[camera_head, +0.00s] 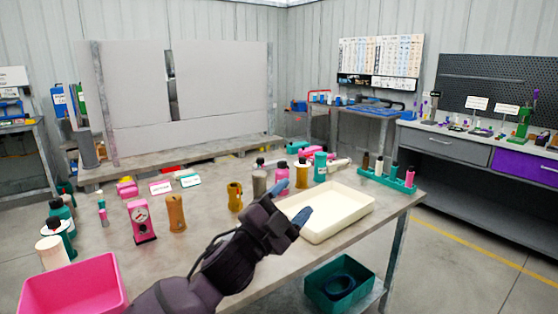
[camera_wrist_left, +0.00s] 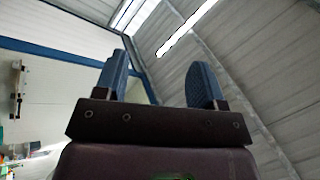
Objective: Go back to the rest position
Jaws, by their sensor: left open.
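My left gripper (camera_head: 297,214) is raised over the table (camera_head: 205,262), its fingers at the left edge of the cream tray (camera_head: 345,212) in the head view. In the left wrist view its two blue fingers (camera_wrist_left: 163,85) stand wide apart with nothing between them, and the camera looks up at the roof and walls. The cream tray looks empty. My right gripper is in neither view.
A pink bin (camera_head: 75,290) is at the front left. A pink pump part (camera_head: 141,222), an orange part (camera_head: 176,213) and several bottles stand on the table. A teal rack (camera_head: 388,180) is at the right end. A green bin (camera_head: 340,284) sits below.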

